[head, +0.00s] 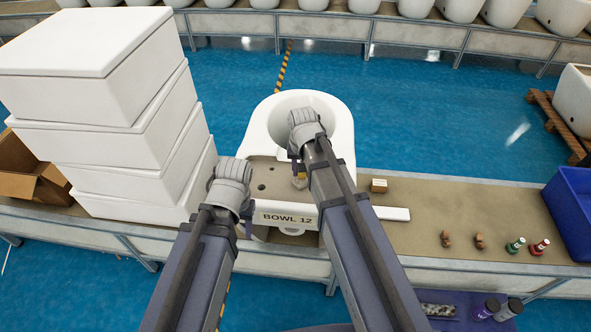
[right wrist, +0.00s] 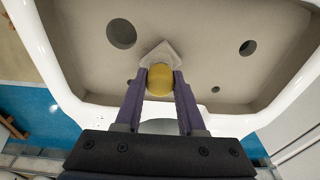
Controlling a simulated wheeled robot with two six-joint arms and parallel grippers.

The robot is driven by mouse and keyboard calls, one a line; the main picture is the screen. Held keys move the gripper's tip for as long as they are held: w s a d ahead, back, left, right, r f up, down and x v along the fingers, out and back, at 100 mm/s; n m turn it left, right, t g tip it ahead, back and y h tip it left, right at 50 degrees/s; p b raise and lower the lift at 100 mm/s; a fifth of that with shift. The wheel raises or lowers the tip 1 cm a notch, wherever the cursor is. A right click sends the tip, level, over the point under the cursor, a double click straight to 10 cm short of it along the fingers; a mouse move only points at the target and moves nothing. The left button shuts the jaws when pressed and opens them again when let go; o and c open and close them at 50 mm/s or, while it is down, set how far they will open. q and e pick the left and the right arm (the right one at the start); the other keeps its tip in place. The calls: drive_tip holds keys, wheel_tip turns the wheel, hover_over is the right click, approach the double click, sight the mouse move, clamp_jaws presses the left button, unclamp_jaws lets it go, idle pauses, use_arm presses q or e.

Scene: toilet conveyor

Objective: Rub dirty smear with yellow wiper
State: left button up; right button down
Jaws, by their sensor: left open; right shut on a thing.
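The white toilet bowl (head: 338,128), labelled BOWL 12, stands on the conveyor, with a beige recessed deck on its near part. My right gripper (head: 298,172) is shut on the yellow wiper (head: 300,182) over this deck. In the right wrist view the wiper's rounded yellow body (right wrist: 160,80) sits between the purple fingers, with a pale pointed pad beyond it at the deck; I cannot tell whether it touches. I cannot make out a dirty smear; the wiper and arm hide part of the deck. My left gripper (head: 243,226) is open and empty beside the bowl's near left corner.
Stacked white cisterns (head: 130,120) stand close on the left, beside a cardboard box (head: 35,172). A white lid (head: 392,214), a small box (head: 379,185), brown pieces, small bottles and a blue bin (head: 570,205) are on the right. Bare conveyor lies between them.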

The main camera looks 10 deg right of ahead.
drive_tip(key=shift+s+d, duration=0.15)
drive_tip(key=shift+d, duration=0.15)
drive_tip(key=shift+s+d, duration=0.2)
drive_tip(key=shift+d, duration=0.65)
drive_tip(key=shift+s+d, duration=0.2)
drive_tip(key=shift+d, duration=0.6)
drive_tip(key=shift+f, duration=0.1)
drive_tip(key=shift+a, duration=0.15)
drive_tip(key=shift+w+a, duration=0.3)
drive_tip(key=shift+a, duration=0.55)
drive_tip(key=shift+w+a, duration=0.25)
drive_tip(key=shift+a, duration=0.55)
drive_tip(key=shift+w+a, duration=0.25)
drive_tip(key=shift+a, duration=0.6)
drive_tip(key=shift+w+a, duration=0.2)
drive_tip(key=shift+a, duration=0.6)
drive_tip(key=shift+a, duration=0.1)
